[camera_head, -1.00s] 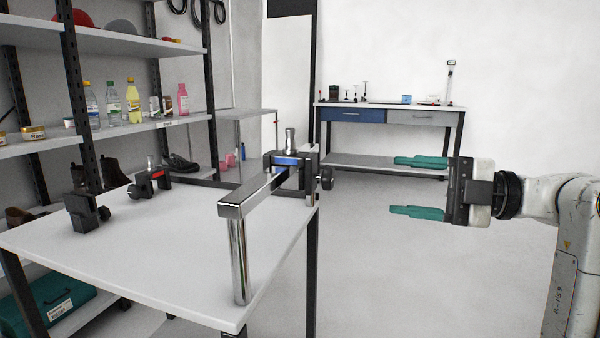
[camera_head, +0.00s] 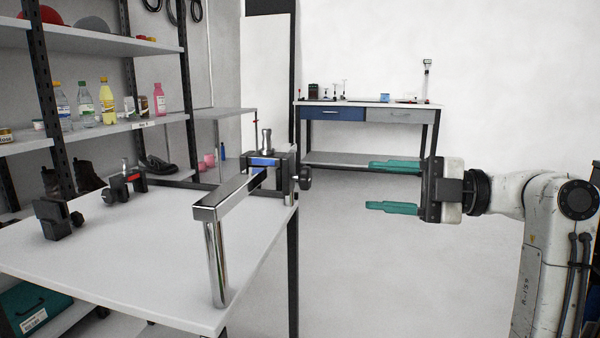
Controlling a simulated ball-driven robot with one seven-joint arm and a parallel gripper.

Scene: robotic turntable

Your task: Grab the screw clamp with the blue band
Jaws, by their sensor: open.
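The screw clamp with the blue band (camera_head: 263,161) stands at the right edge of the white table, near its back corner. It has a dark body, a metal pin on top and a dark knob on its right side. A shiny metal bar on a post stands in front of it and hides part of its lower side. My gripper (camera_head: 381,186) has two teal fingers, spread apart and empty, pointing left. It is to the right of the clamp, past the table's edge, with a clear gap between.
On the white table (camera_head: 120,262) are a clamp with a red band (camera_head: 128,181) and a plain dark clamp (camera_head: 58,218) at left. The chrome bar (camera_head: 222,198) rises at the table's front right. Shelves (camera_head: 95,135) stand behind left. A workbench (camera_head: 365,112) stands far back.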

